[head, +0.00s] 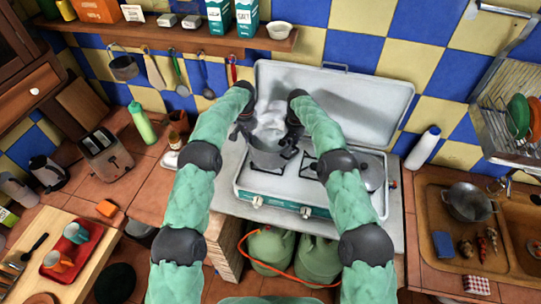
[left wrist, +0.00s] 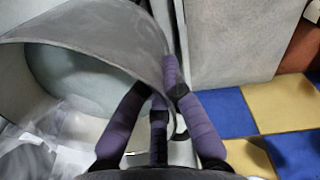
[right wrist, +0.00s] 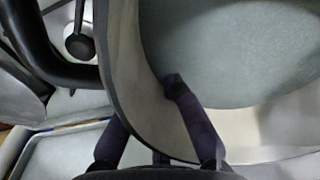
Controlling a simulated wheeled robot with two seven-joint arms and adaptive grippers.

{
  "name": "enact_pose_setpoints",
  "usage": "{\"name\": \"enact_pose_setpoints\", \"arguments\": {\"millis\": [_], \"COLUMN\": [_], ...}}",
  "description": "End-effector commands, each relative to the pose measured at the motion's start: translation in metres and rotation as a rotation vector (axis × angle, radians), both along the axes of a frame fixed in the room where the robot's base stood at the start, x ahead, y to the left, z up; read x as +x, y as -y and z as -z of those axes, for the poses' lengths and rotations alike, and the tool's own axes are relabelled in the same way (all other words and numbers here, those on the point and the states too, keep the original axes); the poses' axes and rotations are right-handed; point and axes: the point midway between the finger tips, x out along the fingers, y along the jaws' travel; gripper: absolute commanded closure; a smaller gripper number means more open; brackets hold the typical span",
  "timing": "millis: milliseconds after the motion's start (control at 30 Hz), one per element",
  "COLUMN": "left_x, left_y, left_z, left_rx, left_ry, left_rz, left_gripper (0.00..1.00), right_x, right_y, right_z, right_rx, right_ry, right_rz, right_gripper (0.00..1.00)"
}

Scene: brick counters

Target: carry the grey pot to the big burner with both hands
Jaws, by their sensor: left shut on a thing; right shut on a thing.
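The grey pot (head: 266,158) is over the left part of the camping stove (head: 247,190), with pale steam rising around it. I cannot tell whether it rests on a burner or hangs just above. My left gripper (head: 241,132) is shut on the pot's left rim; in the left wrist view its dark fingers straddle the pot wall (left wrist: 95,28). My right gripper (head: 293,122) is shut on the far right side; the right wrist view shows one finger inside the pot (right wrist: 235,45). A burner grate (head: 309,168) shows right of the pot, partly hidden by my right arm.
A lidded pan (head: 372,173) sits on the stove's right side. The raised stove lid (head: 350,95) stands behind the pot. A white bottle (head: 423,147) is right of the stove, a green bottle (head: 142,122) to the left. Utensils hang from the shelf (head: 190,36).

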Motion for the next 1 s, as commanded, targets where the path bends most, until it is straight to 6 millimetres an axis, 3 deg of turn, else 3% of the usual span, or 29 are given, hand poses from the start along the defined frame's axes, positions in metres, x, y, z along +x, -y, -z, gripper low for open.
{"name": "enact_pose_setpoints", "arguments": {"millis": [67,100,167,467,633,1000], "left_x": [0.002,0.000,0.000,0.000,0.001,0.001], "left_y": [0.001,0.001,0.001,0.000,0.000,-0.002], "left_z": [0.000,0.003,0.002,0.002,-0.008,-0.076], "left_rx": [-0.003,-0.001,-0.001,0.000,0.000,-0.001], "left_ry": [0.007,0.000,0.000,0.000,0.002,0.004], "left_rz": [-0.001,0.001,0.001,0.000,0.000,0.001], "left_gripper": [1.00,0.84,0.69,0.69,0.69,0.69], "right_x": [0.002,0.000,0.000,0.000,0.000,0.000], "right_y": [-0.001,-0.001,-0.001,0.000,0.000,0.000], "right_z": [0.000,0.003,0.002,0.002,0.002,0.002], "right_rx": [0.003,0.002,0.001,0.001,0.000,0.000], "right_ry": [0.007,-0.001,-0.001,0.000,0.000,0.000], "right_rz": [0.000,-0.001,-0.001,0.000,0.000,0.000], "right_gripper": [1.00,0.84,0.69,0.69,0.69,0.69]}}
